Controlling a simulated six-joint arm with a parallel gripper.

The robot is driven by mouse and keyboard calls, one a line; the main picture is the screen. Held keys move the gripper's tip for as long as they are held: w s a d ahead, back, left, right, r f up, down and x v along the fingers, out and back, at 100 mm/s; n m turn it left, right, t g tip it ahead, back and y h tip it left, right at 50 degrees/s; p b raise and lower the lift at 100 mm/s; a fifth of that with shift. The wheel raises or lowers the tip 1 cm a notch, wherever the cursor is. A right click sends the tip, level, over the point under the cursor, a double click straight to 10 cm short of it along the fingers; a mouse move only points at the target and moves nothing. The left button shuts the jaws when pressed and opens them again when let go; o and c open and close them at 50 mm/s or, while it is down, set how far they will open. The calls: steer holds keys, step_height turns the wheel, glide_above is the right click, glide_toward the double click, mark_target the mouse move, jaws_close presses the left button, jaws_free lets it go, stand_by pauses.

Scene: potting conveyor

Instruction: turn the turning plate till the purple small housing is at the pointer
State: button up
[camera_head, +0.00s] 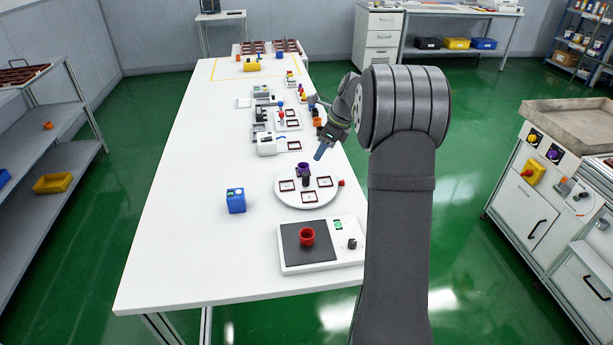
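The turning plate (284,198) is a white disc on the long white table, in the middle of the view. Several dark-red square frames lie on it. The purple small housing (303,166) shows at the plate's far side, just behind a dark upright piece (306,181) near the centre. A small red piece (341,183) is at the plate's right edge; I cannot tell whether it is the pointer. My gripper (319,154) is above the table's right side, beyond and to the right of the plate, apart from the housing. Its finger opening is too small to make out.
A scale-like device (290,262) with a red cup (307,237) stands nearer than the plate. A blue box (236,200) stands left of the plate. Further devices and small parts line the table's far right side. The table's left side (190,170) is clear.

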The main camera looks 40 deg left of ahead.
mark_target(307, 174)
steer(key=x, duration=1.2)
steer(key=shift+f, duration=0.2)
jaws_close()
